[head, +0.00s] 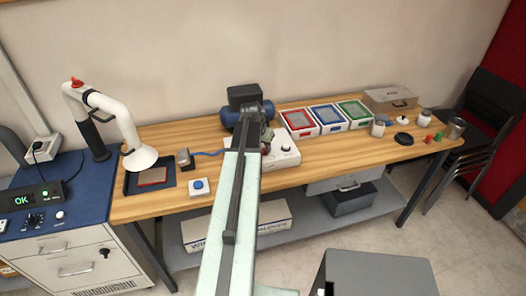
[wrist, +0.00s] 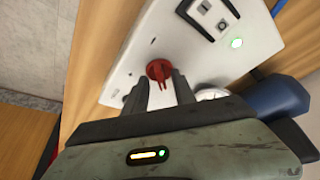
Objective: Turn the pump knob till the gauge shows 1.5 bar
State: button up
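The red pump knob (wrist: 159,71) sits on the sloping face of a white control box (wrist: 128,88) in the wrist view. My gripper (wrist: 162,80) is open, its two dark fingers apart just below the knob in the picture, one towards each side. I cannot tell whether either finger touches it. A round white-faced dial, likely the gauge (wrist: 211,94), shows right of the fingers, partly hidden by my gripper; its reading is not legible. In the head view the white box (head: 283,150) stands on the bench, partly behind my arm; the knob is not clear there.
On the bench (head: 320,172), red, blue and green trays (head: 328,117) stand right; a blue button box (head: 199,187) stands left.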

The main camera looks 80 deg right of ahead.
jog(key=shift+r, duration=0.1)
jog(key=shift+c, duration=0.3)
grip_shut()
jog(key=shift+s+n+t, duration=0.1)
jog(key=shift+n+t, duration=0.4)
jog(key=shift+n, duration=0.6)
jog(key=shift+a, duration=0.1)
jog(key=shift+o, duration=0.3)
grip_release()
jog(key=p+v, duration=0.7)
jog(key=shift+r, duration=0.3)
